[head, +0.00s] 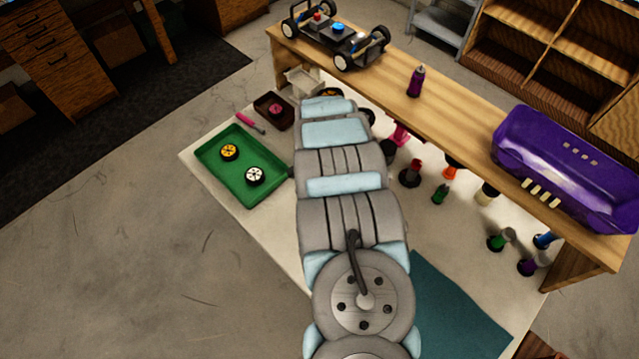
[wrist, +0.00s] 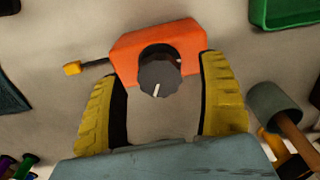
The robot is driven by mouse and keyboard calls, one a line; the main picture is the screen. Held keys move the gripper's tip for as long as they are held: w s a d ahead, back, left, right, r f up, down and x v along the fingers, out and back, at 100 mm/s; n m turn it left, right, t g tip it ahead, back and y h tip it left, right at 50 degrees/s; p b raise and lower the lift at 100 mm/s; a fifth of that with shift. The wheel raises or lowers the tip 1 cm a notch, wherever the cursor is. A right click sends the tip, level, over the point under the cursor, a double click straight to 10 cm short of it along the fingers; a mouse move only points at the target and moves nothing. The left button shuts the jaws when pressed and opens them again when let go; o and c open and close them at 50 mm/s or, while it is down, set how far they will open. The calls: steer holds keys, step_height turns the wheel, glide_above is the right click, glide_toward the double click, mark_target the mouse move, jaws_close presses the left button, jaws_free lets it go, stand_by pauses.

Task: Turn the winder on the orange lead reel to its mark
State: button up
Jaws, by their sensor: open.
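The orange lead reel (wrist: 128,55) lies in the upper middle of the wrist view. Its winder is a dark round knob (wrist: 158,75) with a white line at its lower edge. A small pale mark shows near the knob's upper right edge. A dark rod with a yellow tip (wrist: 72,68) sticks out to the left. My gripper (wrist: 164,72) is open, with one yellow finger on each side of the knob and a gap on both sides. The fingertips reach the reel's lower edge; I cannot tell whether they touch it. In the head view my arm hides the reel and gripper.
A grey-headed mallet-like tool (wrist: 275,108) lies close to the right finger. In the head view, a green tray (head: 228,185) with wheels lies left of my arm. A wooden bench (head: 455,110) bears a car (head: 335,35), a bottle (head: 416,82) and a purple body shell (head: 570,165).

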steer(key=shift+f+m+b, duration=0.1)
steer(key=shift+m+b, duration=0.4)
steer(key=shift+m, duration=0.3)
steer(key=shift+f+m+b, duration=0.25)
steer(key=shift+m+b, duration=0.65)
steer(key=shift+b, duration=0.1)
steer(key=shift+m+b, duration=0.45)
steer(key=shift+m, duration=0.05)
steer(key=shift+r+m, duration=0.3)
steer(key=shift+m, duration=0.3)
steer(key=c, duration=1.3)
steer(key=shift+f+n+p, duration=0.1)
steer(key=shift+n+p, duration=0.25)
steer(key=shift+n, duration=1.45)
